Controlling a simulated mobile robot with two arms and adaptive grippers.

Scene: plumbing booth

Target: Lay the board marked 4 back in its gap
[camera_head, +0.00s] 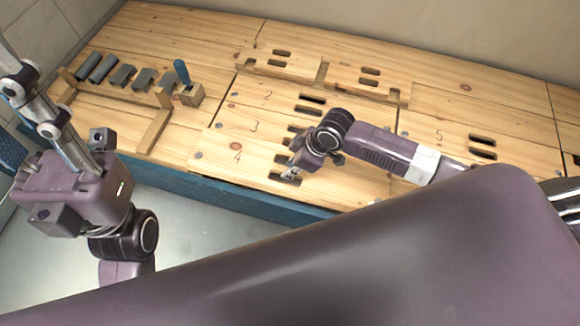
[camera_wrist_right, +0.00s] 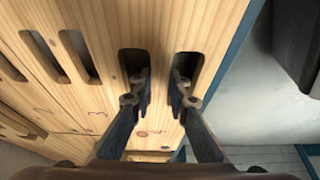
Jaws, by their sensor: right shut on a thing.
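The board marked 4 (camera_head: 215,163) is the front pale wooden plank of the deck, with its number near its left end. It also shows in the right wrist view (camera_wrist_right: 215,30), with two dark slots. My right gripper (camera_head: 291,172) is at these slots. In the right wrist view its fingers (camera_wrist_right: 161,85) reach into both slots and are shut on the wood strip between them. The board looks about level with board 3; whether it is fully seated, I cannot tell. My left gripper (camera_head: 45,112) is at the far left, away from the boards; its opening is unclear.
Boards 2 (camera_head: 268,97), 3 (camera_head: 254,127) and 5 (camera_head: 440,137) lie around it. A wooden rack with grey blocks (camera_head: 122,76) and a blue-handled tool (camera_head: 182,72) stand at the back left. A blue edge (camera_head: 165,182) borders the deck, with grey floor in front.

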